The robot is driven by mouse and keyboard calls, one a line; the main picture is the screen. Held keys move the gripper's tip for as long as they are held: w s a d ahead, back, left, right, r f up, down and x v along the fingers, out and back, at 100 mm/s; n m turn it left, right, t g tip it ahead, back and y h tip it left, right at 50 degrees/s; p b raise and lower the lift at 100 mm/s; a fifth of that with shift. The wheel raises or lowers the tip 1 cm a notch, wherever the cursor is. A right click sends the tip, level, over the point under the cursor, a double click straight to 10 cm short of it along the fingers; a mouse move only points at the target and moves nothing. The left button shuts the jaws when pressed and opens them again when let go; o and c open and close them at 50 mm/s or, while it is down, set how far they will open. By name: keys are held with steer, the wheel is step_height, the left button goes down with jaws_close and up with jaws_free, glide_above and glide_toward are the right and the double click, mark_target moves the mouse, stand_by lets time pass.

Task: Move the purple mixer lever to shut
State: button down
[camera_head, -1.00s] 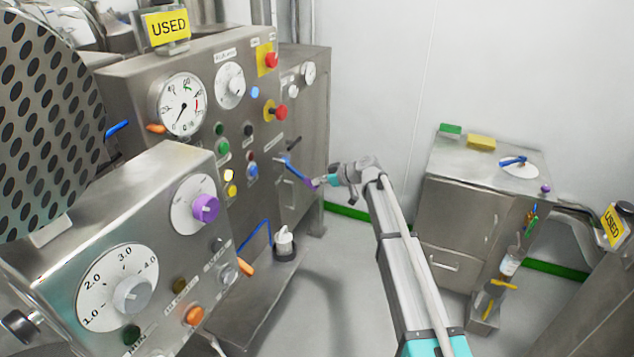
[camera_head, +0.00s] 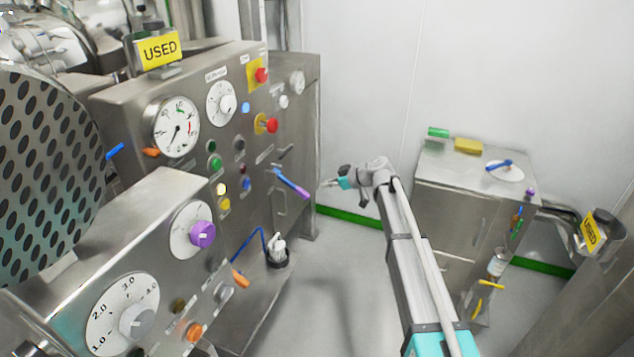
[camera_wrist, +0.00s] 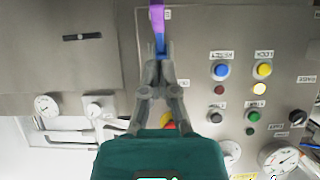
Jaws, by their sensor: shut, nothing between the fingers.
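The mixer lever (camera_head: 292,184) is a blue bar with a purple end, on the steel control panel (camera_head: 262,210). In the head view it slopes down to the right, away from its pivot. My gripper (camera_head: 326,184) is shut and empty, just right of the purple end, with a visible gap between them. In the wrist view the lever (camera_wrist: 157,18) shows at the top centre, purple end uppermost. Its blue part runs down to the closed fingertips (camera_wrist: 160,48), which overlap it in the picture; I cannot tell the depth from that view.
Red stop buttons (camera_head: 267,124), coloured push buttons and gauges (camera_head: 177,127) cover the panel. A nearer control box has a purple knob (camera_head: 202,234). A steel cabinet (camera_head: 450,200) stands at the right. Floor between panel and cabinet is clear.

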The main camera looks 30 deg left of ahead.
steer(key=d, duration=0.1)
steer(key=d+r, duration=0.1)
steer(key=d, duration=0.1)
steer(key=d+p, duration=0.1)
steer(key=d, duration=0.1)
steer(key=shift+w+d+r, duration=0.2)
steer(key=shift+w, duration=0.15)
steer(key=s+d+f+m+t+h, duration=0.1)
steer(key=s+d+f+m+h, duration=0.15)
steer(key=d, duration=0.75)
steer(key=s+d+f+m+h, duration=0.2)
steer(key=d+m, duration=0.2)
steer(key=d, duration=0.5)
steer(key=s+d+f+m+t+h, duration=0.1)
steer(key=s+d+f+m+h, duration=0.15)
steer(key=d, duration=0.75)
steer(key=s+d+f+m+h, duration=0.1)
steer(key=s+d+m, duration=0.4)
steer(key=d, duration=0.7)
steer(key=s+d+f+m+h, duration=0.1)
steer(key=s+d+m+h, duration=0.3)
steer(key=s+d, duration=0.4)
steer(key=d+m, duration=0.1)
steer(key=d, duration=0.2)
steer(key=shift+s+d+f+g, duration=0.3)
steer(key=shift+s+d+f, duration=0.05)
